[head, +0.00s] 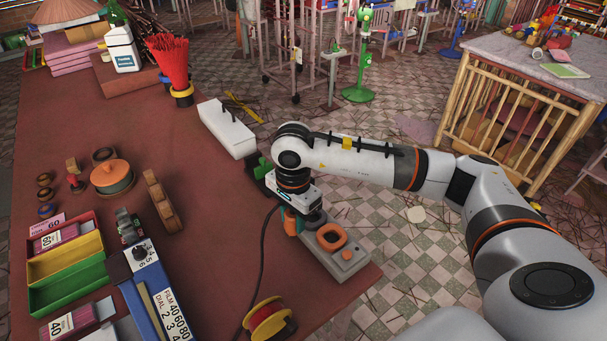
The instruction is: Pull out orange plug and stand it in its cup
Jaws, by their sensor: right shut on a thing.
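My right gripper (302,218) points down at the table's right edge. It is shut, and an orange piece (291,222) that looks like the orange plug shows at its fingers, mostly hidden by the gripper. I cannot tell whether the plug is clear of its hole. A green part (262,168) shows behind the gripper. My left gripper is not in view.
A white lidded box (227,130) lies behind the gripper. A blue-sided dial device (150,285) and open colored trays (65,265) stand at left.

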